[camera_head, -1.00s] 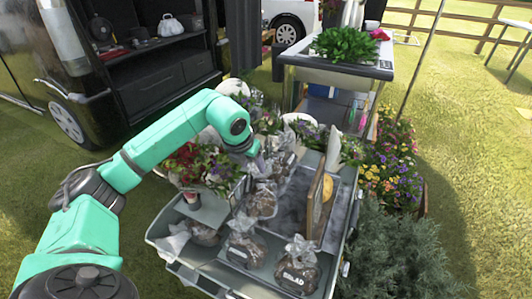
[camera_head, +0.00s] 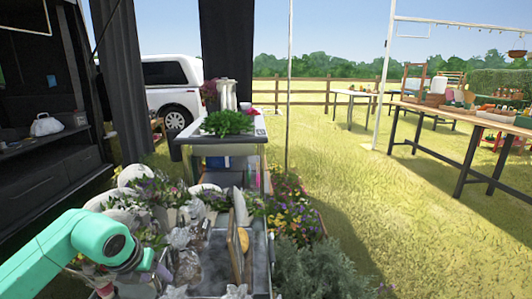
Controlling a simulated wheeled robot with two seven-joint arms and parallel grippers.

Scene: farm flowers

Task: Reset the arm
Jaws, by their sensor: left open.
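My left arm (camera_head: 85,240) is teal and comes in from the lower left over the flower cart (camera_head: 262,270). My left gripper (camera_head: 158,268) is at the arm's end, small and partly hidden by the wrist, beside clear plastic bags (camera_head: 188,265) on the cart. I see nothing held in it. A wooden board (camera_head: 234,255) stands upright on the cart, right of the bags. My right gripper is not in view.
Potted flowers (camera_head: 290,205) and a grey-green bush (camera_head: 300,262) stand right of the cart. A table with a green plant (camera_head: 228,122) is behind it. A wooden table (camera_head: 440,112) is at the right. Open grass lies between.

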